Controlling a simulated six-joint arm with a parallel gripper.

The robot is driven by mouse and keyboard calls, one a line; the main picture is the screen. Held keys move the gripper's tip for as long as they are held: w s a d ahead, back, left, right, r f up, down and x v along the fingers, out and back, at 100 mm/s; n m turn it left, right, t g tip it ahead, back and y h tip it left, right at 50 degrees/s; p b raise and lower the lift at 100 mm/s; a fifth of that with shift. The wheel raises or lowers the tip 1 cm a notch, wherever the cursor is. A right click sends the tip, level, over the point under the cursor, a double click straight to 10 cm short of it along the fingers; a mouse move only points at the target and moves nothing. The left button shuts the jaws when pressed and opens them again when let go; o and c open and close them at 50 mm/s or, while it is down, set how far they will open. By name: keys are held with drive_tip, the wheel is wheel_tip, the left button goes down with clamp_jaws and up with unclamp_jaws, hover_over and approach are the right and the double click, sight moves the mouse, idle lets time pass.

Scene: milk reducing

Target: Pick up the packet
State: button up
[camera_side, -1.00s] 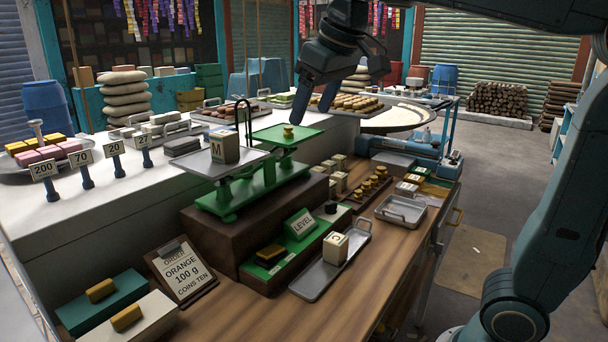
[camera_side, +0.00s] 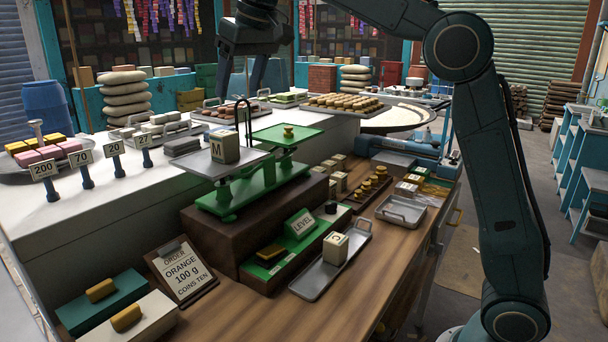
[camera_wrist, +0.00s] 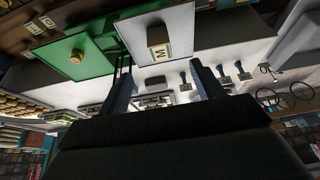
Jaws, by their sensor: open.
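A cream block-shaped packet marked M (camera_side: 224,148) sits upright on the left, grey pan (camera_side: 196,164) of the green balance scale (camera_side: 250,190). It also shows in the wrist view (camera_wrist: 158,47), ahead of and roughly between my fingers. My gripper (camera_side: 238,92) is open and empty, above and apart from the M packet in the side view. A small brass piece (camera_side: 288,131) stands on the green right pan (camera_side: 270,135). Another cream block (camera_side: 335,248) with a dark mark sits on the metal tray (camera_side: 315,280) in front.
A thin black upright hoop (camera_side: 243,115) rises beside the grey pan. Number signs (camera_side: 115,150) stand to the left. An order board (camera_side: 182,272) reads orange 100 g, coins ten.

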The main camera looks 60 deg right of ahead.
sight(229, 134)
drive_tip(key=shift+w+d+f, duration=0.1)
drive_tip(key=shift+f, duration=0.1)
drive_tip(key=shift+x, duration=4.1)
drive_tip(key=shift+x, duration=2.6)
drive_tip(key=shift+c, duration=0.3)
